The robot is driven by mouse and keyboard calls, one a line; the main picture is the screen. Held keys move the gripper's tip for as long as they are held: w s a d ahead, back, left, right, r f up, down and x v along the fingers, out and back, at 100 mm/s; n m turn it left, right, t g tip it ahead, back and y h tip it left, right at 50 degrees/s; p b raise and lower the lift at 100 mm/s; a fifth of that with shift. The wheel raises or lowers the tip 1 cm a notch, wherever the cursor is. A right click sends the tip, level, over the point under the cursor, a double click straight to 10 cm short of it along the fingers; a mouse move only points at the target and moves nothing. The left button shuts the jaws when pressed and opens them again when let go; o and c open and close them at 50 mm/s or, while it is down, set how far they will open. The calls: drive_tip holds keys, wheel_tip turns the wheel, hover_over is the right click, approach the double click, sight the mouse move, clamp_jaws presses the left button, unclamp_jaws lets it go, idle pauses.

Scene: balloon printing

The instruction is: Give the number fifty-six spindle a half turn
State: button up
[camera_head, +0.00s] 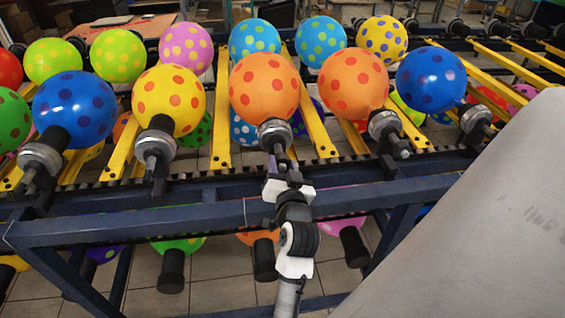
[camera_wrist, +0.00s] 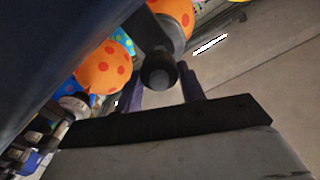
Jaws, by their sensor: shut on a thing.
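Several spindles with grey collars and dark ends stand in a row along the front of the rack, each under a dotted balloon. No number is readable on them. My gripper (camera_head: 280,167) is at the spindle (camera_head: 275,133) under the middle orange balloon (camera_head: 264,87). In the wrist view my gripper's two dark purple fingers (camera_wrist: 160,92) stand on either side of the spindle's round dark end (camera_wrist: 158,74), shut on it. The orange balloon (camera_wrist: 173,14) shows above it, partly cut off. My fingers hide part of the spindle in the head view.
A neighbouring spindle (camera_head: 385,124) with another orange balloon (camera_head: 353,83) is close on the right; a yellow balloon (camera_head: 169,100) is on the left. A blue frame beam (camera_head: 130,226) runs below my gripper. More balloons hang beneath it.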

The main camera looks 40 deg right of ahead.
drive_tip(key=m+p, duration=0.2)
drive_tip(key=m, duration=0.2)
drive_tip(key=shift+r+m, duration=0.1)
drive_tip(key=shift+m, duration=0.3)
idle(0.4)
drive_tip(key=o, duration=1)
drive_tip(key=shift+d, duration=0.1)
